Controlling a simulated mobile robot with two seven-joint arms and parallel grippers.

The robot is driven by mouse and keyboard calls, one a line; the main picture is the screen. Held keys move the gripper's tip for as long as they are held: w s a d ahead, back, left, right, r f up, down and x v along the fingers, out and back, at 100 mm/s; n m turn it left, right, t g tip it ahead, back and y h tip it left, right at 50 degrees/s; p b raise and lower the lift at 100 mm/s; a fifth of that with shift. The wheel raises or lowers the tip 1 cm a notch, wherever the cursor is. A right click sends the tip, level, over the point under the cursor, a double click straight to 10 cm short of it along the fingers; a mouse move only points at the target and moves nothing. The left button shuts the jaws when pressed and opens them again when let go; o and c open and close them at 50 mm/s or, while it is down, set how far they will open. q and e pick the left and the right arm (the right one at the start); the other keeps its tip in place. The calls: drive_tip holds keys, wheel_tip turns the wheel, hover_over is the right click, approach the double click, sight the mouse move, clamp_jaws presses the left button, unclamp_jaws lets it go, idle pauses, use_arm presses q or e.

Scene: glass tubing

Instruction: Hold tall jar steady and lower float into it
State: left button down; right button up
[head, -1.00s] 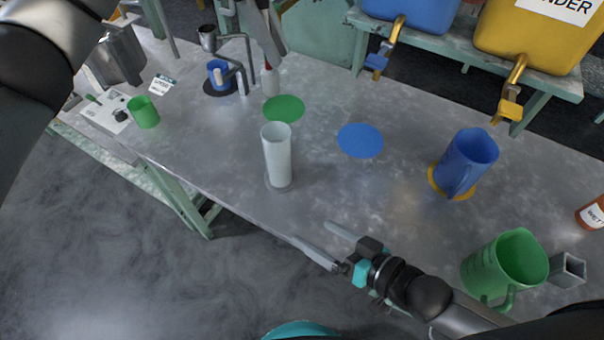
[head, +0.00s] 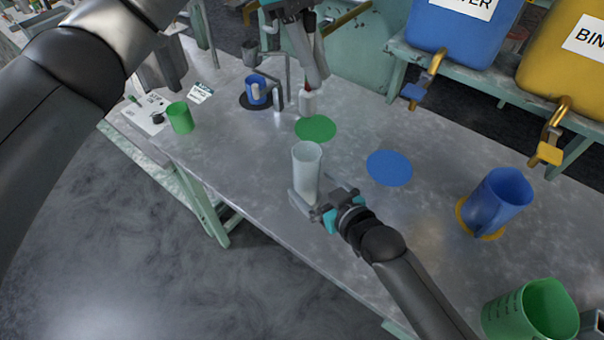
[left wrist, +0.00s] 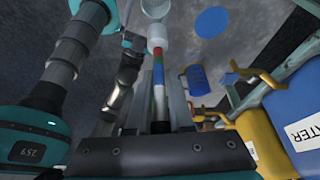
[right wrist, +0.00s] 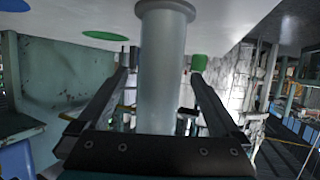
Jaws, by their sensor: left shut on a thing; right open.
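The tall jar (head: 306,174) is a pale translucent cylinder standing upright near the front edge of the table. My right gripper (head: 320,195) is open, low down, with its fingers on either side of the jar. The jar (right wrist: 163,75) also stands between both fingers in the right wrist view; contact is not clear. My left gripper (head: 312,78) is shut on the float (head: 307,103), behind the jar and by the green disc. In the left wrist view the float (left wrist: 158,75) shows red, green and blue bands on a thin stem.
A green disc (head: 315,128) and a blue disc (head: 389,168) lie flat on the table (head: 250,165). A blue jug (head: 497,200) and a green jug (head: 530,312) stand at right. A green cup (head: 180,117) and a metal stand with a blue cup (head: 257,90) are at left.

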drive_tip(key=shift+x, duration=3.5)
drive_tip(key=shift+d, duration=0.1)
drive_tip(key=c, duration=1.5)
use_arm(q)
wheel_tip(320, 180, down, 13)
drive_tip(key=c, duration=0.7)
unclamp_jaws()
